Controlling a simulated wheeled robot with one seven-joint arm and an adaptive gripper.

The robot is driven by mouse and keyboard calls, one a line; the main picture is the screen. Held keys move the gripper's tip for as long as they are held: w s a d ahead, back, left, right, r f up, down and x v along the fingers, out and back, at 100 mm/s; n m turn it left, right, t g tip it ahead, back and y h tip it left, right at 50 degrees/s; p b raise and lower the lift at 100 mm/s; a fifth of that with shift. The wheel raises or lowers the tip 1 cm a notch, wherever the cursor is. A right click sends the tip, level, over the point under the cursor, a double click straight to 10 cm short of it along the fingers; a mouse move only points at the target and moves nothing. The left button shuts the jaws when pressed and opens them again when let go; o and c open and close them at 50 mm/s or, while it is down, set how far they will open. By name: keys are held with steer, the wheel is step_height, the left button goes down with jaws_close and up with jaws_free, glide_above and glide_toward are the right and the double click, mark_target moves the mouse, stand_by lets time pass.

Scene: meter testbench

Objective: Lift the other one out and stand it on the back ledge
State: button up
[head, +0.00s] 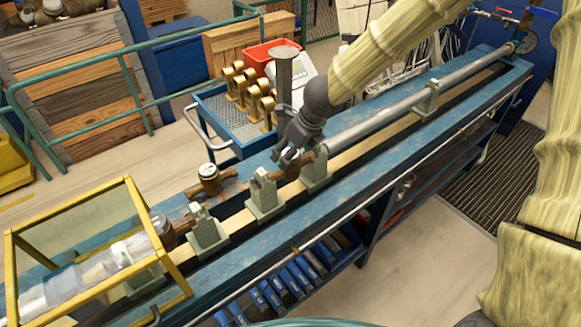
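A bronze-coloured water meter (209,187) with a pale round top stands on the bench's back ledge (235,177). Another bronze meter body (305,161) sits in the bench line between two grey-green supports (263,196) (315,170). My gripper (289,157) points down over this second meter and hides its top. The fingers are at the meter, but I cannot tell whether they are closed on it. A further brown fitting (172,231) shows in the line beside the yellow-framed guard.
A yellow-framed clear guard (128,184) covers the line's near left end. A long grey pipe (385,115) runs right from the supports. Behind the bench, a blue cart (217,120) carries several brass fittings and a red bin (262,56). Free ledge shows between the standing meter and my gripper.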

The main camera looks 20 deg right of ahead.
steer(key=shift+x, duration=1.15)
steer(key=shift+d, duration=0.1)
steer(key=c, duration=1.6)
